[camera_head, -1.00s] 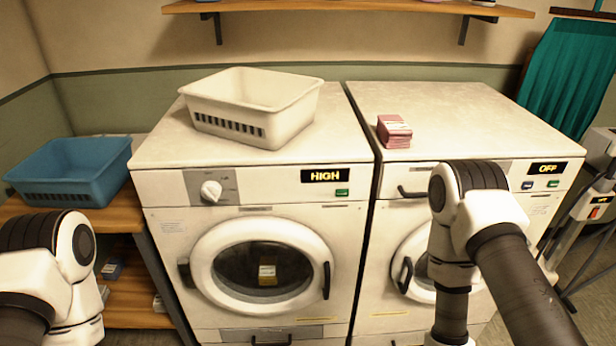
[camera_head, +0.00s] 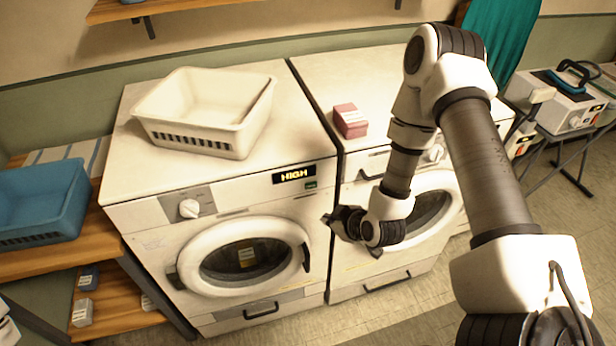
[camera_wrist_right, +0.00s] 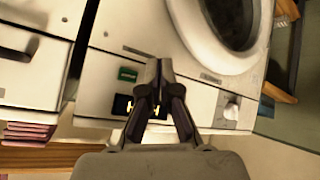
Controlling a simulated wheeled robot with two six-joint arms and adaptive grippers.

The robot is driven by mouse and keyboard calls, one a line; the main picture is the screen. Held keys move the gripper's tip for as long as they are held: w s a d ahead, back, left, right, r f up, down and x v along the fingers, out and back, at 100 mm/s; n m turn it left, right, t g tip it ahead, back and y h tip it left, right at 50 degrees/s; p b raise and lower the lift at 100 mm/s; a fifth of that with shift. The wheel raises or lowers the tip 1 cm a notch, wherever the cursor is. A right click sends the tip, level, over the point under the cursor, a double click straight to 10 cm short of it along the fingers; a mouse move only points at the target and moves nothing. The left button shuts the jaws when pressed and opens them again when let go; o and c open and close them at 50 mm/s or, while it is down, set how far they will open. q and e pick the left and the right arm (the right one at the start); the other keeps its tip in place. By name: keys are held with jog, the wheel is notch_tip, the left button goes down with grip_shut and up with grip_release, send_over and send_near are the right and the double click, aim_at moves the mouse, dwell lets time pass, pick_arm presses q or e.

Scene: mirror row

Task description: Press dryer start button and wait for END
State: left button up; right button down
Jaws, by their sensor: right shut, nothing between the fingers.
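The left machine (camera_head: 225,185), which looks like the dryer, has a knob (camera_head: 189,208), a lit display (camera_head: 294,174) reading HIGH and a green button (camera_head: 310,184). Its round door (camera_head: 246,252) is closed, with a yellow-labelled item behind the glass. My right gripper (camera_head: 331,218) is shut and empty, in front of the machines, below and right of the button in the picture. In the right wrist view, the shut fingertips (camera_wrist_right: 158,66) appear just beside the green button (camera_wrist_right: 127,74); contact cannot be told. The display (camera_wrist_right: 140,107) is partly behind the fingers. My left gripper is out of view.
A white basket (camera_head: 205,110) sits on the left machine. A pink stack (camera_head: 350,120) sits on the right machine (camera_head: 300,75), whose display is hidden by my right arm. A blue basket (camera_head: 40,205) is on the wooden shelf at left. Floor in front is clear.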

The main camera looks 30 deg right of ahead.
aim_at(311, 186)
jog(key=w+d+b, duration=0.1)
jog(key=w+d, duration=0.1)
jog(key=w, duration=0.7)
jog(key=shift+f+b, duration=0.15)
jog(key=shift+b, duration=0.15)
dwell(1.2)
jog(key=shift+w, duration=0.35)
jog(key=shift+w+d, duration=0.15)
jog(key=shift+w, duration=0.25)
dwell(0.5)
jog(key=shift+s, duration=0.1)
jog(key=shift+s+a, duration=0.2)
jog(key=shift+s, duration=0.5)
